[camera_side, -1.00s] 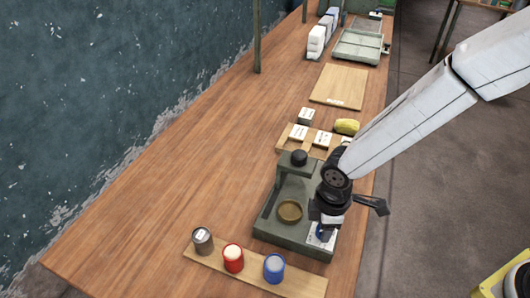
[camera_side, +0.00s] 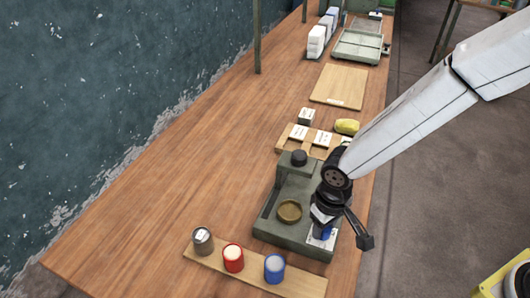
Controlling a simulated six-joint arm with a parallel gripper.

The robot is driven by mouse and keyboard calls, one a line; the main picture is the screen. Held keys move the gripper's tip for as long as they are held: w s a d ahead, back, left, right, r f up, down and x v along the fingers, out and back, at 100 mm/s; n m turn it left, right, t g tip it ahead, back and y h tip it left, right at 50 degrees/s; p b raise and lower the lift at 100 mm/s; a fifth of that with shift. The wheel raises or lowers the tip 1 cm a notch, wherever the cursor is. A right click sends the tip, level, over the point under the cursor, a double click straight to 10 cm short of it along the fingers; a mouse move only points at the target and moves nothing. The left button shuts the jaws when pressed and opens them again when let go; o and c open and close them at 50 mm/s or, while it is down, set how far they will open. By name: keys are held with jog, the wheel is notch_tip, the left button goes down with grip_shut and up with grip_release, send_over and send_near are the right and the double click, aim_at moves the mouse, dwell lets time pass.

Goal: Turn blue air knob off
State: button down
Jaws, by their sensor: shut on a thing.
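The blue air knob (camera_side: 326,233) sits at the front right corner of the green-grey machine (camera_side: 262,233), over a white label plate (camera_side: 316,243). My gripper (camera_side: 324,222) points down from above and is shut on the knob. The gripper hides most of the knob, so its pointer direction cannot be told. A round brass dish (camera_side: 289,211) and a black knob (camera_side: 299,158) on a post are on the same machine.
Behind the machine are a wooden rack with white cards (camera_side: 283,143), a yellow item (camera_side: 347,126) and a board (camera_side: 339,86). The table's left side is clear.

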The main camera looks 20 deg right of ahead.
jog(key=shift+m, duration=1.2)
jog(key=shift+c, duration=1.1)
grip_release()
jog(key=shift+r, duration=3.9)
jog(key=shift+d, duration=0.1)
